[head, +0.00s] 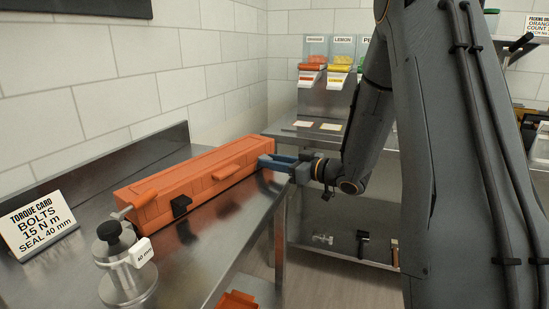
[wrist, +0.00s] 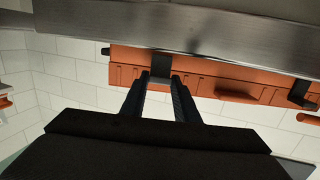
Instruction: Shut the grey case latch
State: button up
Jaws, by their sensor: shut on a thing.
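The long orange case (head: 160,192) lies closed on the steel table. In the wrist view its front (wrist: 120,77) appears upside down. The grey latch (wrist: 161,66) is on the case's front, between my fingertips; its exact angle is not clear. My gripper (head: 266,161) reaches the case's far right end from the right, and its fingers hide the latch in the head view. In the wrist view my gripper (wrist: 160,79) is shut on the grey latch, with a finger at either side.
A black latch (head: 181,205) and an orange handle (head: 225,172) stick out along the case's front. A torque card (head: 38,224) and a metal seal tool (head: 127,272) stand at the table's near left. A walled bench with gummy bins (head: 312,65) is behind.

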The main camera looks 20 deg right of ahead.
jog(key=shift+w+a+r+g+h+p, duration=0.2)
jog(key=shift+r+g+h+p, duration=0.2)
jog(key=shift+p, duration=1.05)
jog(key=shift+w+a+r+g+h+p, duration=0.15)
jog(key=shift+r+g+h+p, duration=0.25)
jog(key=shift+p, duration=1)
jog(key=shift+a+g+p, duration=0.1)
jog(key=shift+g+p, duration=0.3)
jog(key=shift+p, duration=0.65)
jog(key=shift+w+f+h, duration=0.1)
jog(key=shift+f+h, duration=0.05)
jog(key=shift+h, duration=0.15)
jog(key=o, duration=1.1)
jog(key=shift+b+v, duration=0.3)
jog(key=shift+v, duration=3.65)
jog(key=shift+w, duration=0.1)
